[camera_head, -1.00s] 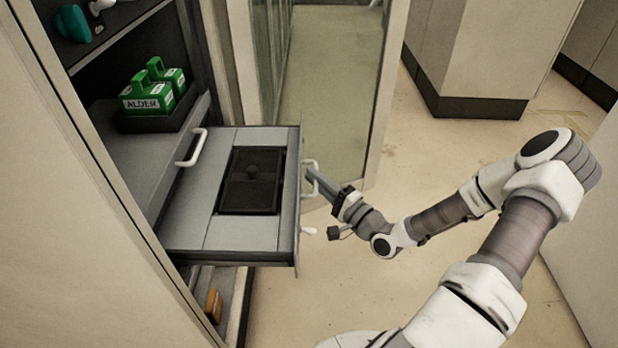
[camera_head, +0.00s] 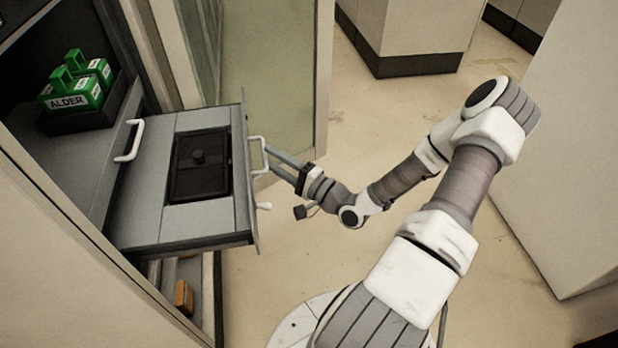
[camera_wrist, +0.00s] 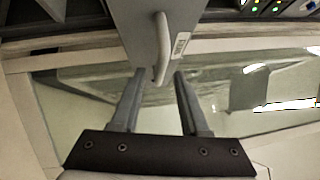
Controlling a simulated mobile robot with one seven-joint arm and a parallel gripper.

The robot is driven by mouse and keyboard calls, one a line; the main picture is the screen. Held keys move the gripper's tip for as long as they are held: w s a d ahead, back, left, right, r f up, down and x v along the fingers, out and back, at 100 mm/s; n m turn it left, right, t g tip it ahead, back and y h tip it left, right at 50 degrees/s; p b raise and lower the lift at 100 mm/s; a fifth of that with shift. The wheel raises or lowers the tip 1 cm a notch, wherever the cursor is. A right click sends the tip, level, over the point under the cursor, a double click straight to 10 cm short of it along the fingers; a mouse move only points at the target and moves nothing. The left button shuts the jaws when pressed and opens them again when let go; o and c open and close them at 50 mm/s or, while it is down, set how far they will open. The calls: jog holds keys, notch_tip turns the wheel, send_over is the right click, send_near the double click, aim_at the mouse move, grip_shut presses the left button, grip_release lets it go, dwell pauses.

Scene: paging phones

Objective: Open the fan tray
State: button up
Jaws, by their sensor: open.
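The fan tray (camera_head: 155,214) is a grey drawer that stands pulled out of the cabinet. It has a dark lidded box (camera_head: 205,165) set in its top. My gripper (camera_head: 268,158) is open at the front handle. In the wrist view the tray's handle (camera_wrist: 161,50) stands upright just beyond and between the fingertips (camera_wrist: 159,74), with space visible on both sides. I cannot tell whether a finger touches it.
A second white handle (camera_head: 129,140) is on the grey front behind the tray. Green boxes labelled ALDER (camera_head: 72,100) stand on the shelf above. An orange item (camera_head: 184,297) lies low under the tray. A glass door (camera_head: 265,80) stands beyond my gripper. Floor (camera_head: 400,125) behind my arm is clear.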

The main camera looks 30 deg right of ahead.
jog(key=p+v, duration=0.1)
jog(key=v, duration=1.3)
jog(key=shift+s, duration=0.2)
